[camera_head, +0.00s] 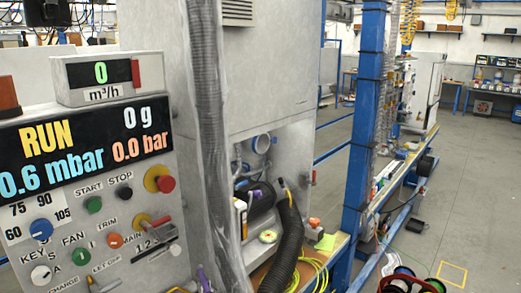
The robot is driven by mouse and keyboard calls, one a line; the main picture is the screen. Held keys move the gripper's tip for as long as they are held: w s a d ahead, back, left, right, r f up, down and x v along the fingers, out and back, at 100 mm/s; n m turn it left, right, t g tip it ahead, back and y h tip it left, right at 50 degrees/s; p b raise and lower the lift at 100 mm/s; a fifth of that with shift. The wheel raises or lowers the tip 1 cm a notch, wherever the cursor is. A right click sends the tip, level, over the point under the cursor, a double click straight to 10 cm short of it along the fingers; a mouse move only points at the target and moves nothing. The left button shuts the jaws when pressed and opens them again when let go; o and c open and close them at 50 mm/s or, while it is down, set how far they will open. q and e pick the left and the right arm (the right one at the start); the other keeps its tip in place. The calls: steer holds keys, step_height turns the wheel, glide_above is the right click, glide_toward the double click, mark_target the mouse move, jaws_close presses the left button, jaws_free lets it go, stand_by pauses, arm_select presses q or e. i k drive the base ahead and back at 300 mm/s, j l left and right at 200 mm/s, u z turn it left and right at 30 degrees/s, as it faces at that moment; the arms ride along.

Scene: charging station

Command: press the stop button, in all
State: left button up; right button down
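A grey control panel (60,250) fills the left side. Under its STOP label is a small black button (124,192), standing out from the face and unobstructed. Just left of it, under START, is a green button (93,205). To its right is a red mushroom-shaped button (165,184) on a yellow base. The display (75,150) reads RUN, 0.6 mbar, 0.0 bar and 0 g. Neither of my grippers can be made out in this view.
A blue selector knob (41,230), a white key knob (41,275) and a red-yellow main switch (150,221) are on the panel. A ribbed grey hose (207,120) runs down beside it. A black hose (290,240) hangs further right. Open floor (480,190) lies at far right.

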mark_target(125, 193)
steer(key=u, duration=1)
steer(key=k+l+u, duration=0.1)
steer(key=k+u, duration=0.15)
steer(key=u, duration=0.15)
steer(key=k+u, duration=0.45)
steer(key=u, duration=0.3)
